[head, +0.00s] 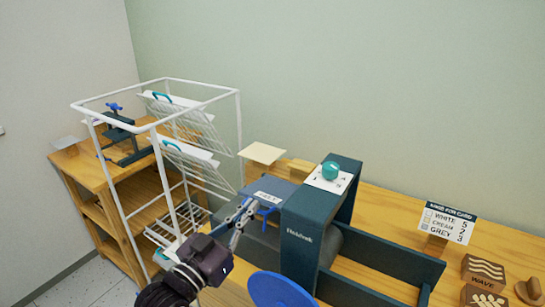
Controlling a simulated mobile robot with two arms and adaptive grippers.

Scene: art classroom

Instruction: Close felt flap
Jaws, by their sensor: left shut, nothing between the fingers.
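A slate-blue panel (274,187), which appears to be the felt flap, sits at the left side of the dark press (305,235) on the wooden counter. It carries a small white label, too small to read surely, and a blue handle (266,210) on its near edge. My left gripper (247,207) is shut and empty, its fingertips close to the panel's near left edge and the handle. I cannot tell whether they touch. The flap's right end is hidden behind the press frame. My right gripper is not in view.
A white wire rack (240,125) stands at the left, close to my left arm. A card sign (447,222) and wooden stamp blocks (484,269) are at right.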

